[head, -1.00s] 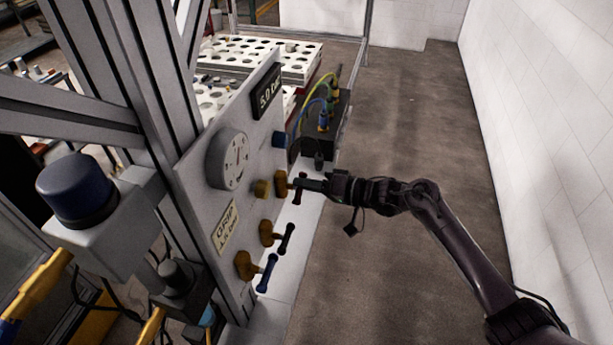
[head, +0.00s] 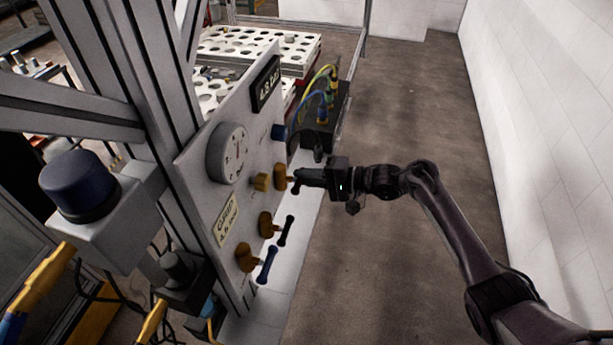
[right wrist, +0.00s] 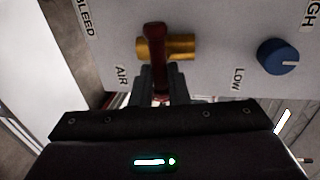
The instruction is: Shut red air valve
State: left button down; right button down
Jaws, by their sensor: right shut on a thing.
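The red air valve's handle (right wrist: 155,55) shows in the right wrist view, lying across its brass body (right wrist: 182,46) above the AIR label. My right gripper (right wrist: 157,88) is shut on the handle, one finger on each side. In the head view the right gripper (head: 300,180) reaches the panel from the right at the upper brass valve (head: 280,177). It mostly hides the red handle there. My left gripper is not in view.
Below on the panel (head: 205,185) are a black-handled valve (head: 286,231) and a blue-handled valve (head: 267,264). A round gauge (head: 229,152) and a blue knob (head: 278,132) sit nearby. Grey frame posts stand left; open floor (head: 385,280) lies right.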

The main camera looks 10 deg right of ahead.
jog(key=shift+s+f, duration=0.2)
jog(key=c, duration=1.5)
grip_release()
jog(key=shift+w, duration=0.1)
jog(key=shift+o, duration=0.5)
jog(key=shift+r, duration=0.1)
jog(key=shift+d, duration=0.1)
jog(key=b+v, duration=0.2)
jog(key=v, duration=0.5)
jog(key=shift+d+b, duration=0.2)
jog(key=shift+b, duration=0.15)
jog(key=shift+s+r, duration=0.1)
jog(key=shift+s, duration=0.15)
